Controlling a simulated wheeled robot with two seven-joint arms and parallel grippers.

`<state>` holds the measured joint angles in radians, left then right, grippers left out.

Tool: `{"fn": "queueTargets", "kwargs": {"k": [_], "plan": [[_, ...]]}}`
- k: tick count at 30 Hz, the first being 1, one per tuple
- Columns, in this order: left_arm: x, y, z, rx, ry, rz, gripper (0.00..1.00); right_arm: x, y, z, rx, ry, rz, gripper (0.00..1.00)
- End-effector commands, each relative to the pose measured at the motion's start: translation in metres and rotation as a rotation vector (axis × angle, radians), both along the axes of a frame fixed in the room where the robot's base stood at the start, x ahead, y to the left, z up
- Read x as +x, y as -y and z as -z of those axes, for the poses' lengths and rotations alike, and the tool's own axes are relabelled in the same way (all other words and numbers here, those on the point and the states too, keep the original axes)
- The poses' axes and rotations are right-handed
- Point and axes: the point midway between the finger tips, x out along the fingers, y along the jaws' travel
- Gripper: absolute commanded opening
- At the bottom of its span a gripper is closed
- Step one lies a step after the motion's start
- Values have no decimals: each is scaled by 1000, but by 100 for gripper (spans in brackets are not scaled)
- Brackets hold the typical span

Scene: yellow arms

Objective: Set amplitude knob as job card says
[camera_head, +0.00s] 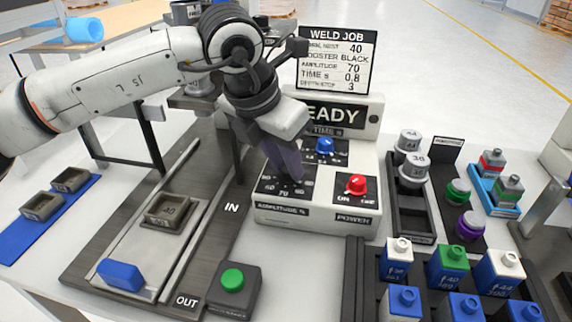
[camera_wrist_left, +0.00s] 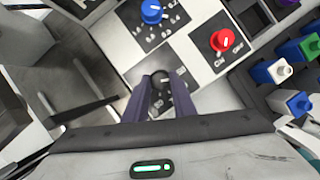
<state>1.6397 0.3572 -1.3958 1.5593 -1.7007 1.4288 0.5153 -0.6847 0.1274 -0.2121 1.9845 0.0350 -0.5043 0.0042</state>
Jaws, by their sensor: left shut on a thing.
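The job card (camera_head: 337,62) reads WELD JOB, with amplitude 70, time 0.8 and nest 40. The control box (camera_head: 305,214) has a panel labelled amplitude at its front left. My left gripper (camera_head: 288,168) reaches down over that panel and covers the knob in the head view. In the left wrist view, its two dark fingers (camera_wrist_left: 161,92) are shut on the dark amplitude knob (camera_wrist_left: 160,77), one on each side. The knob's pointer direction cannot be read. My right gripper is not in view.
The blue time knob (camera_head: 325,147) and red power knob (camera_head: 356,186) stand close to the gripper. A green button box (camera_head: 233,285) and a nest on the slide (camera_head: 168,209) lie to the left. Racks of coloured parts (camera_head: 448,262) fill the right.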

Motion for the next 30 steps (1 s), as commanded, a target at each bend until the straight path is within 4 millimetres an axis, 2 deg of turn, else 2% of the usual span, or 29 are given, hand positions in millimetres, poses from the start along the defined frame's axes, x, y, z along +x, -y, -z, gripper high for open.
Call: {"fn": "queueTargets", "kwargs": {"k": [16, 30], "plan": [[4, -2, -3, -6, -1, 515, 1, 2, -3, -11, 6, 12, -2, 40], [7, -2, -4, -5, 1, 921, 1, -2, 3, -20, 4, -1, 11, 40]]}}
